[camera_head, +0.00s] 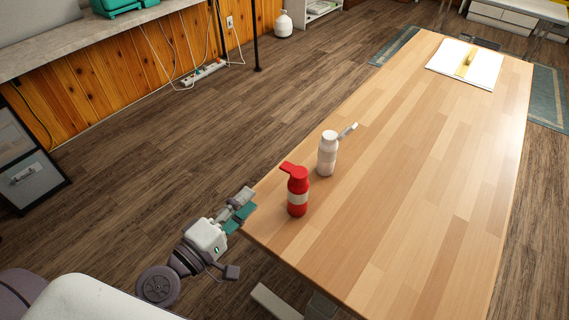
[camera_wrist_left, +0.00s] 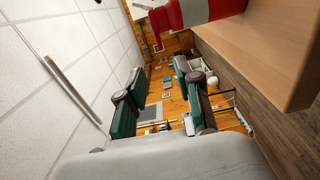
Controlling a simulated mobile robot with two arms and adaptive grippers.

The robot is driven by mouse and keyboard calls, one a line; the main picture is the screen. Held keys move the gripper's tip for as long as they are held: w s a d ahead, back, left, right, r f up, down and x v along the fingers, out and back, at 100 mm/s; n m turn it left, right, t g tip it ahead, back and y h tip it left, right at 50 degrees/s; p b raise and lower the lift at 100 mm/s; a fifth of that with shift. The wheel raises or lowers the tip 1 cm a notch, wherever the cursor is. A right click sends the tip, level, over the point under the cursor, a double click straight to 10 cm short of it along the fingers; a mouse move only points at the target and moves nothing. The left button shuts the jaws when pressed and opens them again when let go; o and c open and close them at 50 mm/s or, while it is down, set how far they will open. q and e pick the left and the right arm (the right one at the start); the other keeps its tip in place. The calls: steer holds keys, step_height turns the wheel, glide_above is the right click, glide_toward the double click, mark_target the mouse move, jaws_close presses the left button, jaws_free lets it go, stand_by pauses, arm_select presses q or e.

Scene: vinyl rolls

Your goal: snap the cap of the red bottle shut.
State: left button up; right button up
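The red bottle (camera_head: 298,192) stands upright near the left edge of the wooden table (camera_head: 400,180), with a white band around it. Its red cap (camera_head: 289,168) is flipped open and sticks out to the left. In the left wrist view the red bottle (camera_wrist_left: 208,10) is cut off at the top, with its cap (camera_wrist_left: 154,28) to its left. My left gripper (camera_head: 246,203) is just off the table's edge, left of the red bottle and apart from it. Its teal-padded fingers (camera_wrist_left: 161,76) are spread and empty. My right gripper is not in view.
A white bottle (camera_head: 327,156) stands just behind and right of the red one, its cap (camera_head: 348,130) open to the right. An open book (camera_head: 485,68) lies at the table's far end. The table between is clear.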

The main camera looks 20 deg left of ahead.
mark_target(281, 169)
arm_select(q)
steer(key=p+x, duration=0.4)
steer(key=x, duration=0.8)
steer(key=shift+d, duration=0.2)
steer(key=shift+w+d, duration=0.15)
steer(key=shift+w, duration=0.35)
jaws_close()
